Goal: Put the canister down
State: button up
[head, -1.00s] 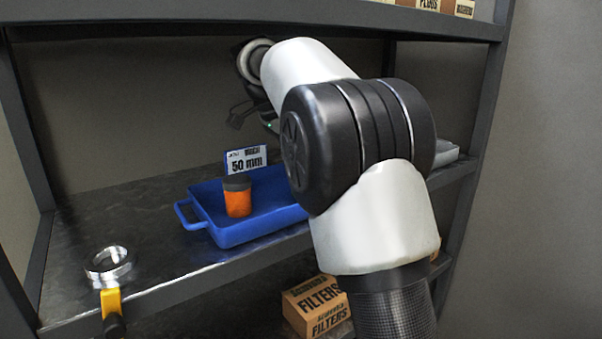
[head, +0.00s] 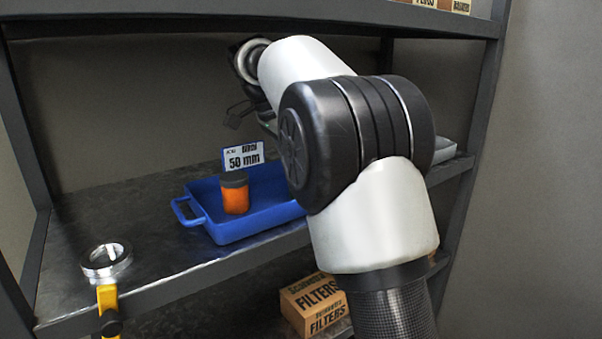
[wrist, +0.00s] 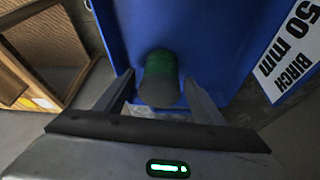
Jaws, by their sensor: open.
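A green canister with a dark round end (wrist: 160,75) shows between the fingers of my gripper (wrist: 158,95) in the wrist view. The fingers stand apart on either side of it, with gaps visible. It is over or in the blue tray (wrist: 115,25); I cannot tell if it rests on the tray floor. In the head view my arm hides this canister and my fingertips. An orange canister with a dark grey lid (head: 235,195) stands upright in the blue tray (head: 225,233), left of my arm.
A card reading 50 mm (head: 243,157) stands at the tray's back, also in the wrist view (wrist: 290,45). A silver ring (head: 106,261) with a yellow handle (head: 107,298) is at the shelf's front left. A filters box (head: 312,300) is below. Bare shelf (head: 150,235) lies left of the tray.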

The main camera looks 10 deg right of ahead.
aim_at(242, 175)
jog(key=s+a, duration=0.1)
jog(key=a, duration=0.3)
jog(key=s+a+p, duration=0.1)
jog(key=a, duration=0.3)
jog(key=s+a+p, duration=0.1)
jog(key=a, duration=0.3)
jog(key=shift+r, duration=0.4)
